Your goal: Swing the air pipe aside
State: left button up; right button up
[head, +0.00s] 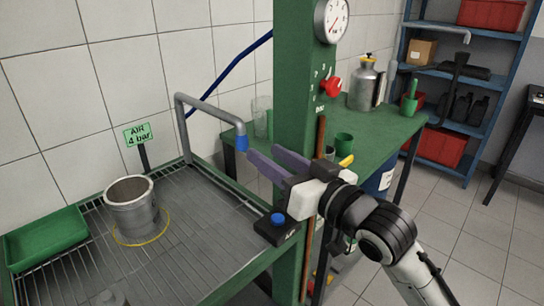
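The air pipe (210,107) is a grey bent tube. It rises from the back of the grated bench, runs across to the right and bends down to a blue end (242,143). My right gripper (262,151) reaches in from the lower right with its two purple-grey fingers apart. Its left fingertip appears close to the blue end; I cannot tell whether they touch. Nothing shows between the fingers. My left gripper is not in view.
A metal cylinder (132,208) stands on the grated bench (185,255) by a yellow ring. A green tray (45,238) lies at left, the AIR 4 bar sign (138,134) behind. A green column (293,75) with a gauge stands behind my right gripper.

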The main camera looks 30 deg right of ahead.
jog(key=shift+p, duration=0.3)
dwell(0.9)
jog(key=s+a+f+n+g+h, duration=0.1)
jog(key=s+f+g, duration=0.3)
jog(key=f, duration=0.6)
jog(key=s+a+f+g, duration=0.1)
jog(key=s+f+g, duration=0.25)
jog(key=f, duration=0.55)
jog(key=s+a+f+n+g+h, duration=0.1)
jog(key=s+a+f+n+g, duration=0.15)
jog(key=s+f+g, duration=0.85)
jog(key=s+a+f+t+y, duration=0.1)
jog(key=a+f+t, duration=0.1)
jog(key=f+t, duration=0.2)
jog(key=s+a+f+t+y, duration=0.1)
jog(key=a+f+t, duration=0.2)
jog(key=f, duration=0.7)
jog(key=shift+a+t, duration=0.2)
jog(key=shift+t, duration=0.95)
